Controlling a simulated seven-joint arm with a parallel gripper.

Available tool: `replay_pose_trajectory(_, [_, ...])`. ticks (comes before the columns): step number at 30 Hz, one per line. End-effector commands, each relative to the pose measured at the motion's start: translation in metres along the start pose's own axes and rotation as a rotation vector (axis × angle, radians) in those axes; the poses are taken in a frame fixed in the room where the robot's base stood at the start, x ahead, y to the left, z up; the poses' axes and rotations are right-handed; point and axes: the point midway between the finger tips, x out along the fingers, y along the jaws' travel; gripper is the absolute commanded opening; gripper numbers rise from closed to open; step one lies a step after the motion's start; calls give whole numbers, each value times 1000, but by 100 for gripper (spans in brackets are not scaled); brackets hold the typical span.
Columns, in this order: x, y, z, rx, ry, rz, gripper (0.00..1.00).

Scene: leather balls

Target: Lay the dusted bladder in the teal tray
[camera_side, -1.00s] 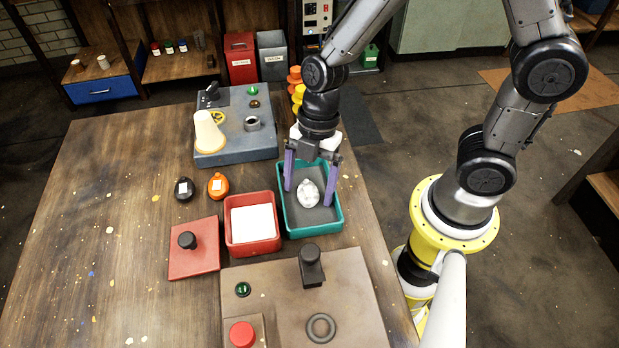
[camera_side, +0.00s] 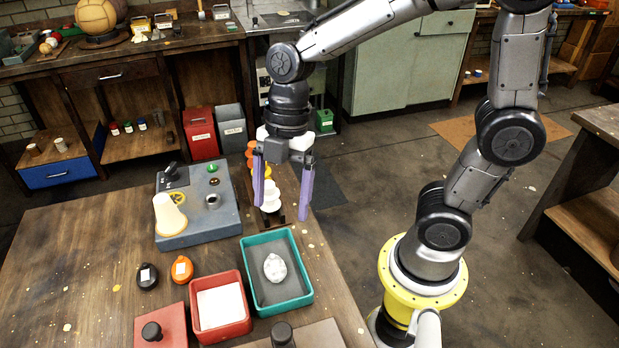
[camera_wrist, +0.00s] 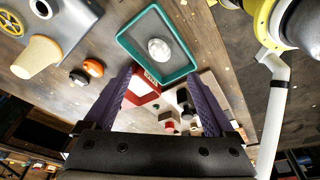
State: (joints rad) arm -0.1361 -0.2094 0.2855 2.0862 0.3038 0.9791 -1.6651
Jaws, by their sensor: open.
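The dusted bladder, white and rounded (camera_side: 275,268), lies in the teal tray (camera_side: 305,292), on its grey floor near the middle. In the wrist view the bladder (camera_wrist: 159,50) also lies inside the teal tray (camera_wrist: 128,44), clear of its walls. My gripper (camera_side: 281,208) has two purple fingers, spread apart with nothing between them. It is raised above and behind the tray, apart from the bladder. In the wrist view the open fingers (camera_wrist: 160,90) point toward the table.
A red tray (camera_side: 247,322) with a white floor stands left of the teal tray. A black bladder (camera_side: 147,277) and an orange bladder (camera_side: 182,269) lie farther left. A blue-grey station (camera_side: 205,232) with a cream cone (camera_side: 169,215) stands behind them. The left tabletop is largely clear.

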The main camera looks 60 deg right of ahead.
Motion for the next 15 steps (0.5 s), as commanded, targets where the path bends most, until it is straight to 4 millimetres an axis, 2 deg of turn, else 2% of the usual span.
replay_pose_trajectory(9, [-50, -43, 31, 684, -24, 261, 90])
replay_pose_trajectory(15, [-70, -73, 51, 1138, 52, 444, 90])
